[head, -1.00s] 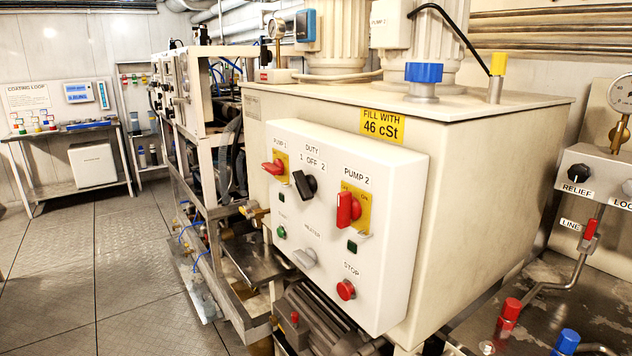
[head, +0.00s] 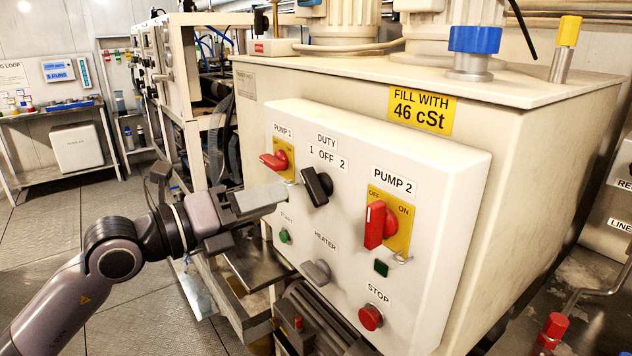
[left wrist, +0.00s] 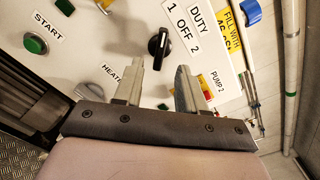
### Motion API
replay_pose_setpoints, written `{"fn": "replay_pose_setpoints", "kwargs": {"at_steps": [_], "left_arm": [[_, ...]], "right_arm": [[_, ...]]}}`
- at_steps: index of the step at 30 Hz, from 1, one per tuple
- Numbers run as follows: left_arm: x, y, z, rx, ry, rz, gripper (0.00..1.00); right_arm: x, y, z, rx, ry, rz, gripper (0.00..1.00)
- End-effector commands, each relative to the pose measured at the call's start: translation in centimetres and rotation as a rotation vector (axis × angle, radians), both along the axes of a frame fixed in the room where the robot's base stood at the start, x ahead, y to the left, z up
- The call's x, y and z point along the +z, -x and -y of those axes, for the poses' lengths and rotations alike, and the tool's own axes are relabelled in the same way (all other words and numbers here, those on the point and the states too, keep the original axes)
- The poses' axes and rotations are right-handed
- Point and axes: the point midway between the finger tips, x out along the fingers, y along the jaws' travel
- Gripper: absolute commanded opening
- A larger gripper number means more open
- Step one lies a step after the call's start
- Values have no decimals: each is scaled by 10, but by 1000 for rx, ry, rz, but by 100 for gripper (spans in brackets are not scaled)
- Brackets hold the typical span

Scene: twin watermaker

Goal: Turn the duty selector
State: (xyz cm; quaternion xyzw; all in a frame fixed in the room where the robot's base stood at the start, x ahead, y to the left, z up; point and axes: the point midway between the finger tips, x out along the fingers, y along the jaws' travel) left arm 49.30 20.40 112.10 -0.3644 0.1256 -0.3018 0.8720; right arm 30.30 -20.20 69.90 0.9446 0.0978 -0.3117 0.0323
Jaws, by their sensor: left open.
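The duty selector (head: 317,187) is a black rotary knob below the "DUTY 1 OFF 2" label on the white control panel (head: 440,215). In the left wrist view the knob (left wrist: 159,45) shows beyond the fingers, with its white pointer line visible. My left gripper (head: 262,199) comes in from the left, in front of the panel and a little left of the knob. In the left wrist view its fingers (left wrist: 160,78) are apart with nothing between them, and the knob is ahead, apart from them. My right gripper is not in view.
A red pump 1 switch (head: 275,160) is just left of the knob, and a red pump 2 switch (head: 376,224) is to its right. Below are a green start button (head: 285,236), a grey heater knob (head: 316,272) and a red stop button (head: 370,317). Open floor lies left.

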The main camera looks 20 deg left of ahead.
Motion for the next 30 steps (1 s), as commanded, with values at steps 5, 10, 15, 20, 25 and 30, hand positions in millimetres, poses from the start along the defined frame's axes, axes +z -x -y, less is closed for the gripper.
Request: {"fn": "replay_pose_setpoints", "kwargs": {"at_steps": [5, 10, 15, 20, 25, 30], "left_arm": [[3, -12, 7, 5, -4, 4, 40], [4, -31, 23, 3, -3, 2, 40], [3, -48, 36, 4, -3, 2, 40], [1, -56, 42, 4, -4, 3, 40], [0, -57, 43, 4, -4, 3, 40], [0, -56, 43, 4, -4, 3, 18]], "right_arm": [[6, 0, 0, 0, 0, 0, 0], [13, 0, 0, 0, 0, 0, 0], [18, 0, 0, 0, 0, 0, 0], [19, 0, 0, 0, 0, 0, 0], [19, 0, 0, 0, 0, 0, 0], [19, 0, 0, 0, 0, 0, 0]]}}
